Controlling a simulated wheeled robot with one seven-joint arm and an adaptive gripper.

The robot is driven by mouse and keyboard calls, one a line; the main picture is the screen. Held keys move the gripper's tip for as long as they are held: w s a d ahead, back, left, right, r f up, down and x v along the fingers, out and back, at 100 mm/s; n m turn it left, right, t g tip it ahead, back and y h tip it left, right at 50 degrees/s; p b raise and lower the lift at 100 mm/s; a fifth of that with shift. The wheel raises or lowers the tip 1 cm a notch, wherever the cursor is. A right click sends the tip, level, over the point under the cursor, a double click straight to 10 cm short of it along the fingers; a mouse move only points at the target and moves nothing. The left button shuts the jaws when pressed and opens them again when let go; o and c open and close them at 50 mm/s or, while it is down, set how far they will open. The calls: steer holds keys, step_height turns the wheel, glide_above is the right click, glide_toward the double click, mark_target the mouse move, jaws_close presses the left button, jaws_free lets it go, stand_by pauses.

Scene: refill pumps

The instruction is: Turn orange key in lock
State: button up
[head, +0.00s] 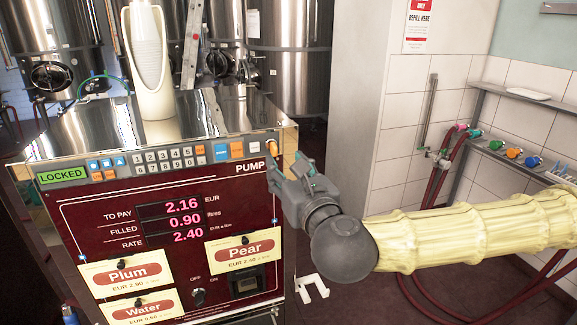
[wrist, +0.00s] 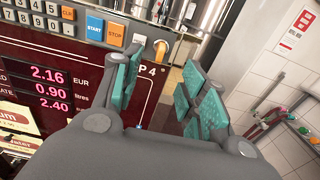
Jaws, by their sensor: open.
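The orange key (head: 271,160) is at the upper right end of the pump's keypad strip, beside the PUMP label. It also shows in the wrist view (wrist: 160,48), near the corner of the panel, between and beyond the fingers. The lock under it is mostly hidden by the key. My gripper (head: 288,169) is open and empty, just below and right of the key in the head view. Its teal-padded fingers (wrist: 163,78) are spread wide and appear apart from the key. The green display (head: 62,175) reads LOCKED.
The pump panel (head: 180,245) carries Plum, Water and Pear cards, a price display and an OFF/ON switch. A white bottle (head: 148,60) stands on the pump's top. Steel tanks (head: 285,55) are behind. A wall rack with hoses (head: 465,140) is at the right.

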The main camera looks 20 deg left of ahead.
mark_target(276, 152)
steer(key=x, duration=0.8)
steer(key=shift+r+p, duration=0.1)
steer(key=shift+p, duration=0.3)
jaws_close()
